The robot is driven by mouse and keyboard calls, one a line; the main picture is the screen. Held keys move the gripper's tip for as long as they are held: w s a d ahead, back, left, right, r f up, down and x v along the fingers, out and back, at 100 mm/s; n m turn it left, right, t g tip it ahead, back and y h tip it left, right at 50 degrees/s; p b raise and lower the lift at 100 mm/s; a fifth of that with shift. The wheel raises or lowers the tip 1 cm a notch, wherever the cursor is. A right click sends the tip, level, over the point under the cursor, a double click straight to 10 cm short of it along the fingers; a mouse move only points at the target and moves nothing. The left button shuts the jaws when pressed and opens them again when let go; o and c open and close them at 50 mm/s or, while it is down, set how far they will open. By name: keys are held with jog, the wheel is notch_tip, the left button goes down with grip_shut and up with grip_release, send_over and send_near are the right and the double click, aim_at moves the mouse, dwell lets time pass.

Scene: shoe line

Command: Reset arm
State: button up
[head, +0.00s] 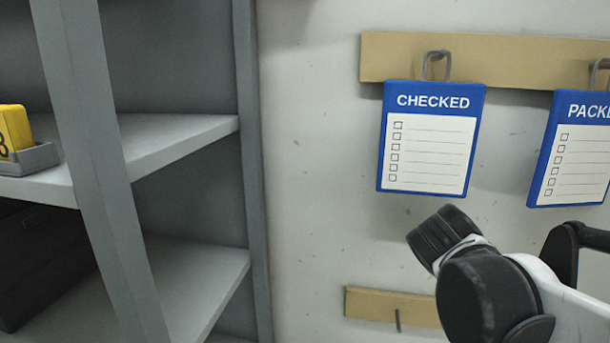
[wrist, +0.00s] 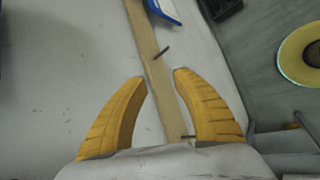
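My arm shows at the lower right of the head view, in front of the wall, but my gripper's fingers are not visible there. In the wrist view, my gripper (wrist: 160,82) has its two yellow fingers spread apart with nothing between them. Behind the fingers is a wooden strip (wrist: 150,60) with metal pegs, fixed to the wall. The gap between the fingertips is open and empty.
A blue CHECKED board (head: 431,138) and a blue PACKED board (head: 578,150) hang from hooks on an upper wooden rail (head: 540,60). A lower wooden rail (head: 375,307) has a bare peg. A grey shelf (head: 180,140) at the left holds a grey tray (head: 35,160) with a yellow numbered item (head: 15,127).

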jog(key=s+a+f+m+t+y+b, duration=0.1)
jog(key=s+a+f+m+y+b, duration=0.1)
jog(key=f+b, duration=0.4)
jog(key=s+a+f+m+t+y+b, duration=0.1)
jog(key=a+f+m+b, duration=0.4)
jog(key=f, duration=0.9)
jog(key=s+a+f+m+t+y+b, duration=0.1)
jog(key=s+a+f+m+y+b, duration=0.3)
jog(key=a+f+b, duration=0.3)
notch_tip(320, 180, down, 3)
jog(key=shift+a+f+t+y+b, duration=0.1)
jog(key=shift+a+t+y+b, duration=0.3)
jog(key=shift+y, duration=0.3)
jog(key=shift+s+d, duration=0.1)
jog(key=shift+d, duration=0.05)
